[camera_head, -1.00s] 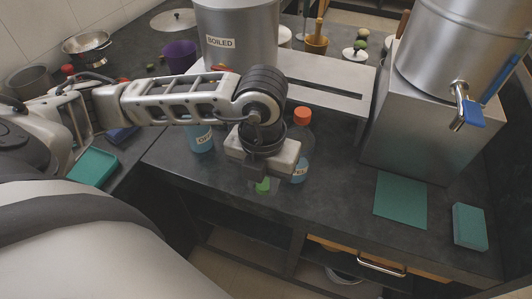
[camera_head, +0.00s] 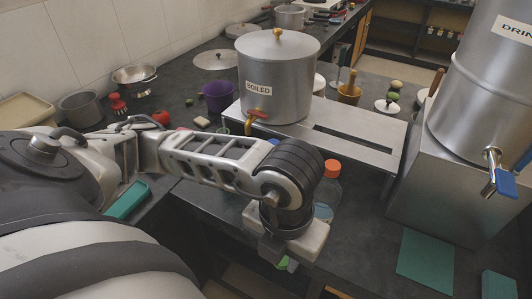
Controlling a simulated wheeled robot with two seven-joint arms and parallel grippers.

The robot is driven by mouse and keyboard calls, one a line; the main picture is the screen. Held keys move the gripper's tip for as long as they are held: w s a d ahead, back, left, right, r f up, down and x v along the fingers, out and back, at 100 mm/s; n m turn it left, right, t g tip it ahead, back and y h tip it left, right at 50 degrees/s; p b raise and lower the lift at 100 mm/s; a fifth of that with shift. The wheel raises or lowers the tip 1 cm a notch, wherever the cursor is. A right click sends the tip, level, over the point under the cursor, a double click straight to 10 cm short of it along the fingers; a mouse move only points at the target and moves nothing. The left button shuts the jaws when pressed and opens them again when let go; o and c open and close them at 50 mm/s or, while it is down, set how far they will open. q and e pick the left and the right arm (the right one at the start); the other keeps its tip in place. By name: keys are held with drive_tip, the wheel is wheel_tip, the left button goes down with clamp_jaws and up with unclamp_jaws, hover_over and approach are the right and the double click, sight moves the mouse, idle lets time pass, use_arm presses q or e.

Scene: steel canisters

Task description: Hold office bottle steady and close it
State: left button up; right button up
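My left arm reaches in from the left over the counter. Its gripper (camera_head: 286,248) points down near the counter's front edge. A small green piece (camera_head: 284,263) shows just below it; I cannot tell whether the fingers hold it. The finger opening is hidden. A clear bottle with an orange cap (camera_head: 332,168) and blue liquid stands just behind and right of the gripper, partly covered by it. Its label is not readable. The other labelled bottle seen earlier is hidden behind my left arm. My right gripper is out of view.
A steel pot marked BOILED (camera_head: 275,92) stands on a metal stand (camera_head: 365,150) behind the arm. A large steel dispenser (camera_head: 480,110) with a blue-handled tap is at right. A teal mat (camera_head: 425,262) lies on the right counter. A purple cup (camera_head: 217,97) stands farther back.

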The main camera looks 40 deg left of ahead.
use_arm(q)
drive_tip(key=m, duration=0.1)
drive_tip(key=w+m, duration=0.1)
drive_tip(key=m, duration=0.1)
drive_tip(key=shift+w+a+r+m, duration=0.1)
drive_tip(key=shift+w+m, duration=0.15)
drive_tip(key=shift+m, duration=0.05)
drive_tip(key=w+a+r+m, duration=0.1)
drive_tip(key=w+m, duration=0.5)
drive_tip(key=m, duration=1.1)
drive_tip(key=w+a+r+m, duration=0.1)
drive_tip(key=w+r+m, duration=0.2)
drive_tip(key=m, duration=1.4)
drive_tip(key=w, duration=0.3)
drive_tip(key=shift+r, duration=0.15)
drive_tip(key=shift+s+a, duration=0.1)
